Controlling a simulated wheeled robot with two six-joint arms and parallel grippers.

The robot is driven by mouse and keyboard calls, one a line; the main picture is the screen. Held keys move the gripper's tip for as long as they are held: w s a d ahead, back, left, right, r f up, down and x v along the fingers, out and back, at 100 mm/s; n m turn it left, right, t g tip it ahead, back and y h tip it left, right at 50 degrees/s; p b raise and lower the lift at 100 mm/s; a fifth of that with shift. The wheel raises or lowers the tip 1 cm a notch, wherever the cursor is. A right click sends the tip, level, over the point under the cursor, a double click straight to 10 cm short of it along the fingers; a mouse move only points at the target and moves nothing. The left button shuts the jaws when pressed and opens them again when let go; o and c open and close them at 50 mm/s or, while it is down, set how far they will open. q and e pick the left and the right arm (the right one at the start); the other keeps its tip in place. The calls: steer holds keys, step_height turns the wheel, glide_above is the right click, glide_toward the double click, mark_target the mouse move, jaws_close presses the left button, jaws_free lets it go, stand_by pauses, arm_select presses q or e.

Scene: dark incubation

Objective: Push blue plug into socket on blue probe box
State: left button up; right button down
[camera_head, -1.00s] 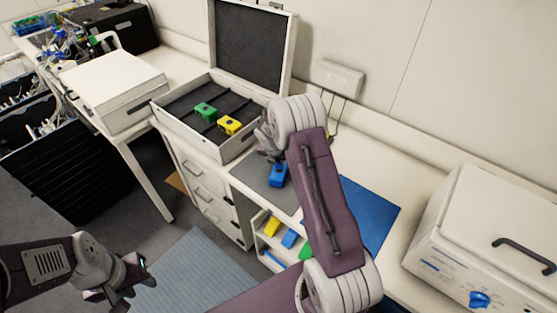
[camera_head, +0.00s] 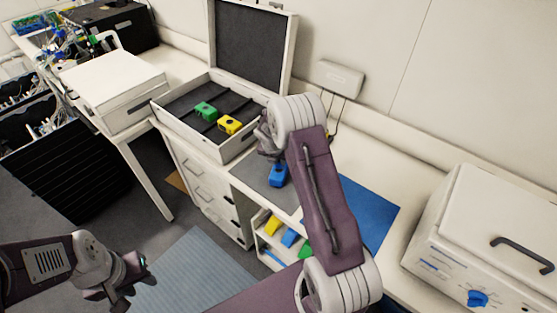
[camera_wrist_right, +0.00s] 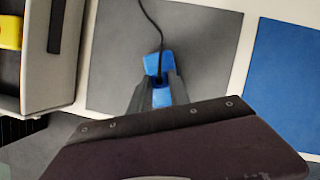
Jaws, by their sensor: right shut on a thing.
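The blue probe box (camera_head: 278,176) sits on the grey mat (camera_head: 252,172) on the bench. It also shows in the right wrist view (camera_wrist_right: 158,62), partly hidden by my fingers. The fingers hide the socket, so I cannot tell how deep the plug sits. In the head view my right gripper (camera_head: 270,152) is mostly hidden behind its wrist. My left gripper (camera_head: 138,282) hangs over the floor at lower left, away from the bench; its jaw opening is unclear.
An open case (camera_head: 235,152) with a green box (camera_head: 206,111) and a yellow box (camera_head: 229,125) stands left of the mat. A blue mat (camera_head: 372,212) lies to the right. A white machine (camera_head: 490,235) stands far right. A shelf below holds coloured pieces.

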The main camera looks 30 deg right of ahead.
steer(key=shift+f+b, duration=0.4)
steer(key=shift+f, duration=0.25)
steer(key=c, duration=1.1)
jaws_free()
steer(key=shift+c, duration=0.2)
steer(key=v, duration=0.9)
